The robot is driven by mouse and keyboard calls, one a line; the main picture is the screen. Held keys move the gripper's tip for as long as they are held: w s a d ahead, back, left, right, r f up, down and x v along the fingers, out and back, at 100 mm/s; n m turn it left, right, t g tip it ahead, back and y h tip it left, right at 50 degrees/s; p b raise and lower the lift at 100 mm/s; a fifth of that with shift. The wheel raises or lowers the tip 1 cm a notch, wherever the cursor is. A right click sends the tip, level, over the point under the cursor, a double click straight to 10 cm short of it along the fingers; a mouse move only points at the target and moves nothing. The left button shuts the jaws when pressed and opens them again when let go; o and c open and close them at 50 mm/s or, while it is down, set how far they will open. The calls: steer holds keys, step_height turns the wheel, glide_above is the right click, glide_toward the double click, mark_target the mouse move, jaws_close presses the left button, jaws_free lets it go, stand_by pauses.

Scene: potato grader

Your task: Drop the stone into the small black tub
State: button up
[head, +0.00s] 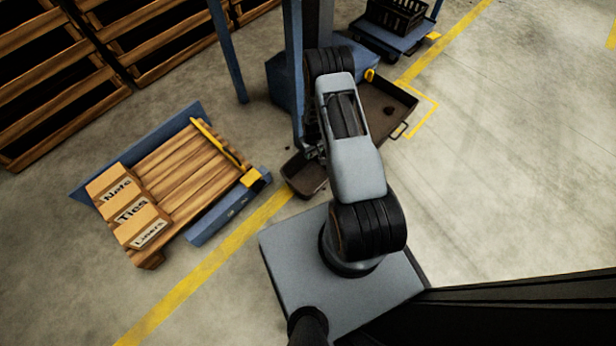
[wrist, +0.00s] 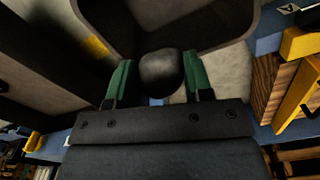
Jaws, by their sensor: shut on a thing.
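The stone (wrist: 160,73) is a smooth dark grey lump between the two green fingers of my gripper (wrist: 157,80) in the wrist view. My gripper is shut on it. The small black tub (head: 303,178) stands on the floor just left of my arm in the head view. In the wrist view a dark tub (wrist: 92,22) with a rounded rim fills the top, just beyond the stone. My gripper is near the tub's far side in the head view, mostly hidden by the arm, and the stone cannot be made out there. I cannot tell the height between stone and tub.
A larger brown tray (head: 400,99) with a small dark lump lies beyond my arm on the right. A pallet (head: 182,170) with labelled boxes (head: 128,208) stands left of the tub. A blue machine post (head: 293,80) rises close to the gripper. The floor at right is clear.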

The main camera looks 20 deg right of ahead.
steer(key=shift+f+b, duration=1.05)
steer(key=shift+f, duration=0.9)
steer(key=o, duration=1)
step_height(320, 180, up, 14)
steer(key=p, duration=0.5)
